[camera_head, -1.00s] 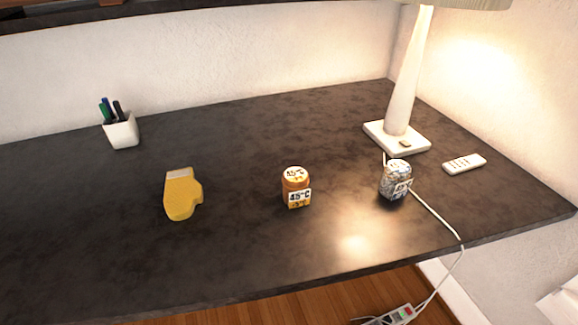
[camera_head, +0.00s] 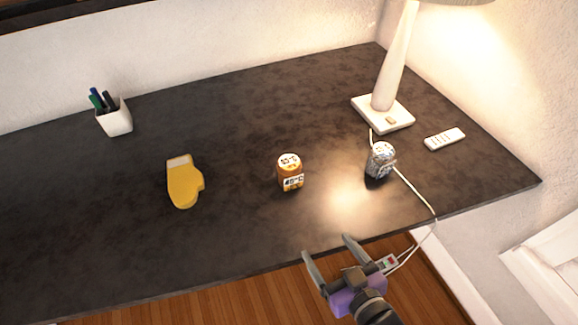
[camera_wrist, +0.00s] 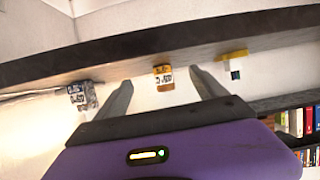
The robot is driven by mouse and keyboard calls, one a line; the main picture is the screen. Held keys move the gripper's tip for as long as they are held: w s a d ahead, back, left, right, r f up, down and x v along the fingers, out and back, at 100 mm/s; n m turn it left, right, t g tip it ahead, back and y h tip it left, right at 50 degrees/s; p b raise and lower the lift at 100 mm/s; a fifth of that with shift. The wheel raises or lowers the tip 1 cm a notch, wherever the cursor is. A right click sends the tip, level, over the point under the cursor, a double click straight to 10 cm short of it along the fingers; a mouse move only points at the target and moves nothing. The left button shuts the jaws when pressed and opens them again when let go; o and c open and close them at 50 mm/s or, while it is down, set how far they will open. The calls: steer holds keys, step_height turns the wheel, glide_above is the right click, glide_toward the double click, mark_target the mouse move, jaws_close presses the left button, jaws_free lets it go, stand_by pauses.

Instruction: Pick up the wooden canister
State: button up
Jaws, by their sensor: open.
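The wooden canister (camera_head: 290,172) looks like a small orange-brown jar with white labels and a white printed top. It stands upright on the dark desk (camera_head: 225,235), near the middle. It also shows in the wrist view (camera_wrist: 163,78), in the gap between the fingers but farther off. My gripper (camera_head: 330,250), purple with grey fingers, is open and empty at the desk's front edge. It is nearer the front and a little right of the canister, apart from it. In the wrist view my gripper (camera_wrist: 160,84) fills the lower part, and the scene appears upside down.
A grey patterned canister (camera_head: 380,160) stands to the right, next to a white cable. A yellow mitten-shaped item (camera_head: 184,182) lies to the left. A lamp (camera_head: 383,112), a remote (camera_head: 445,139) and a pen cup (camera_head: 114,118) stand farther back. The desk around the wooden canister is clear.

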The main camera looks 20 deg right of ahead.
steer(key=h, duration=0.1)
glide_toward(292, 173)
steer(key=shift+m, duration=0.4)
steer(key=f, duration=0.6)
steer(key=shift+s+d+f, duration=0.1)
steer(key=shift+s+d, duration=0.15)
steer(key=shift+s, duration=0.1)
steer(key=shift+m+h, duration=0.7)
steer(key=shift+h, duration=0.1)
steer(key=w+r, duration=0.1)
steer(key=w, duration=0.2)
steer(key=w+r, duration=0.1)
steer(key=w, duration=0.1)
steer(key=w+r, duration=0.1)
steer(key=w, duration=0.2)
steer(key=shift+w, duration=0.3)
steer(key=shift+x, duration=1.15)
steer(key=shift+f+p+x, duration=0.15)
steer(key=shift+p+x, duration=0.1)
steer(key=shift+x, duration=1.15)
steer(key=shift+f+p+x, duration=0.15)
steer(key=shift+p+x, duration=0.1)
steer(key=shift+x, duration=1.15)
steer(key=shift+s, duration=0.1)
steer(key=c, duration=1.5)
steer(key=shift+r, duration=0.1)
steer(key=shift+c, duration=0.2)
